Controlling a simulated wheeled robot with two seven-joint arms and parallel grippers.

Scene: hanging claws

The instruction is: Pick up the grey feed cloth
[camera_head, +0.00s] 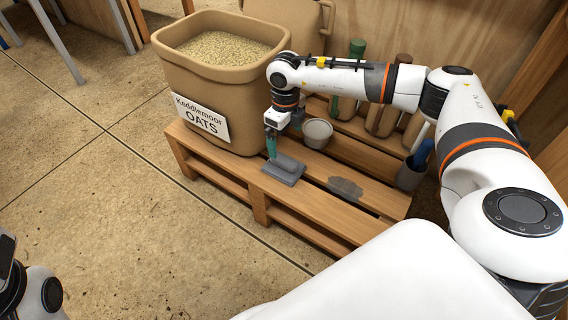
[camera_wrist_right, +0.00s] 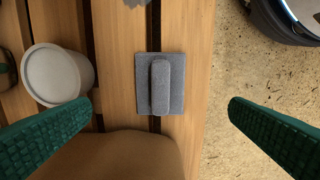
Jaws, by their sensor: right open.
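The grey feed cloth (camera_head: 284,168) lies folded on the front slats of the wooden pallet (camera_head: 318,200), with a raised roll along its middle. In the right wrist view the cloth (camera_wrist_right: 160,84) is centred between and ahead of the two green fingers. My right gripper (camera_head: 270,146) is above the cloth's left end, pointing down. In its wrist view the right gripper (camera_wrist_right: 160,122) is open wide with nothing between its fingers. Part of my left arm shows at the lower left of the head view, but its gripper does not show.
A tan oats bin (camera_head: 221,140) stands on the pallet left of the cloth. A pale cup (camera_head: 317,133) is just behind it. A grey wet patch (camera_head: 345,188) and a grey pot (camera_head: 410,177) lie to the right. Bottles (camera_head: 350,80) stand at the back.

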